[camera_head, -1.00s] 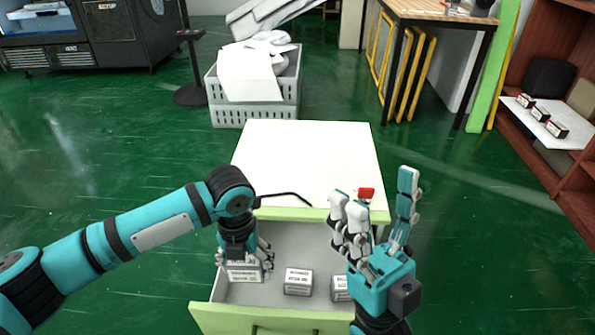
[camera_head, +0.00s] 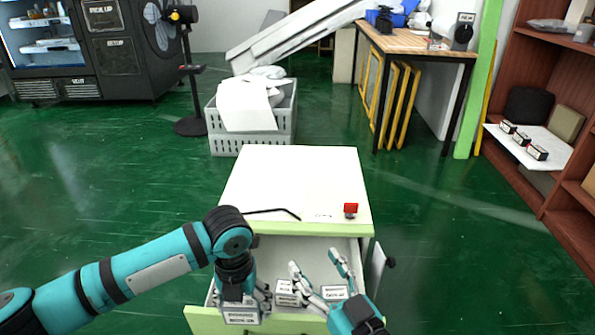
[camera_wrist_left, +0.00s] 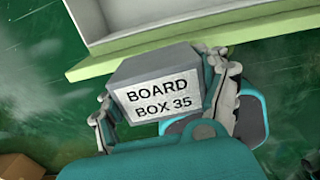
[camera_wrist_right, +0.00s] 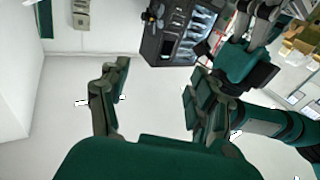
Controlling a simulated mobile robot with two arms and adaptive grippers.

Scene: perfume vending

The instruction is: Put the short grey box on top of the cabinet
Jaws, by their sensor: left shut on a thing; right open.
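My left gripper (camera_head: 243,298) is shut on a grey box (camera_head: 241,313) with a white label. In the left wrist view the grey box (camera_wrist_left: 168,85) reads "BOARD BOX 35", between the fingers (camera_wrist_left: 165,100), with green floor behind it. In the head view it overlaps the left end of the open drawer's front. The cabinet (camera_head: 290,185) has a white top, mostly bare. My right gripper (camera_head: 318,275) is open and empty, over the drawer's right part; its spread fingers also show in the right wrist view (camera_wrist_right: 155,92).
Two other labelled boxes, one in the middle (camera_head: 286,292) and one at right (camera_head: 335,293), lie in the open drawer (camera_head: 310,250). A red item (camera_head: 350,209) and a thin black bent rod (camera_head: 275,212) are at the cabinet top's front. A grey crate (camera_head: 225,143) stands behind.

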